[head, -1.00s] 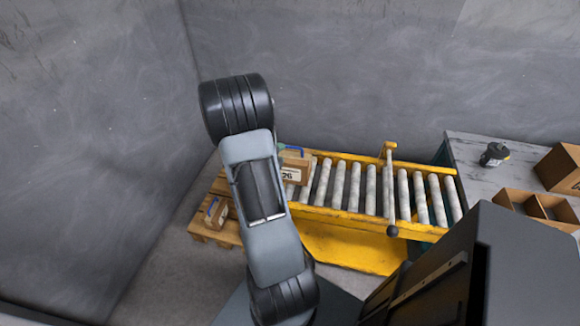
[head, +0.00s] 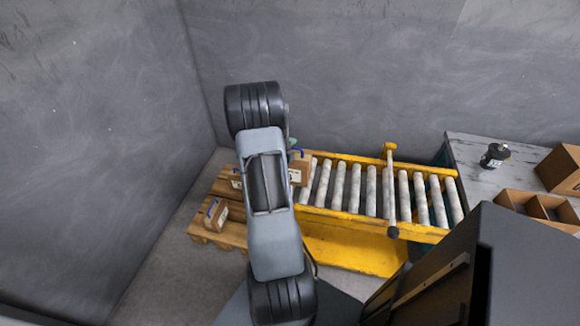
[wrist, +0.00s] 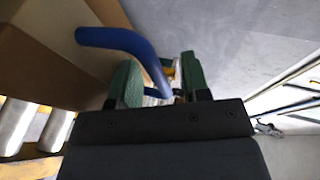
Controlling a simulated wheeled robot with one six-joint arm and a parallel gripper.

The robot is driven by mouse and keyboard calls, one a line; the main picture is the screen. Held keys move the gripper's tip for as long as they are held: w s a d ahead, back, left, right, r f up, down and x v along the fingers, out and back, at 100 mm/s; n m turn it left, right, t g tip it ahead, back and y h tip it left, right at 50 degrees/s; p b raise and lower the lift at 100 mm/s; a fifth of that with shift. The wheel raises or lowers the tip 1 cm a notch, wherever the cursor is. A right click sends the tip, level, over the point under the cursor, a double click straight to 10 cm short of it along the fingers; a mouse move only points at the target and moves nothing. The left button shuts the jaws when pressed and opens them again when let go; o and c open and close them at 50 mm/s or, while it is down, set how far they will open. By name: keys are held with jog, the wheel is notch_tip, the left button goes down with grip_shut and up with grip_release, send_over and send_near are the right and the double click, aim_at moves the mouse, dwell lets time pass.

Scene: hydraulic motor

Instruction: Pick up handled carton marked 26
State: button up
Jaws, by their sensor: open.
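The handled carton marked 26 (head: 301,165) sits at the left end of the roller conveyor, partly hidden behind my arm. Its number shows clearly only in the earlier head view. In the wrist view the brown carton (wrist: 45,55) fills the upper left. Its blue handle (wrist: 120,40) sticks out and curves down toward the space between the green finger pads. My gripper (wrist: 160,82) is open, with its fingers apart around the handle's lower end. Whether a pad touches the handle I cannot tell. In the head view my gripper is mostly hidden behind my arm.
The yellow roller conveyor (head: 345,215) is clear to the right of the carton. A wooden pallet (head: 207,232) at left bears another handled carton (head: 216,213). A bench (head: 462,150) at right holds a dark part (head: 494,156) and boxes. Grey walls stand behind and left.

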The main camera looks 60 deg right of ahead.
grip_shut()
dwell(1.3)
jog(key=shift+w+r, duration=0.1)
jog(key=shift+r, duration=0.05)
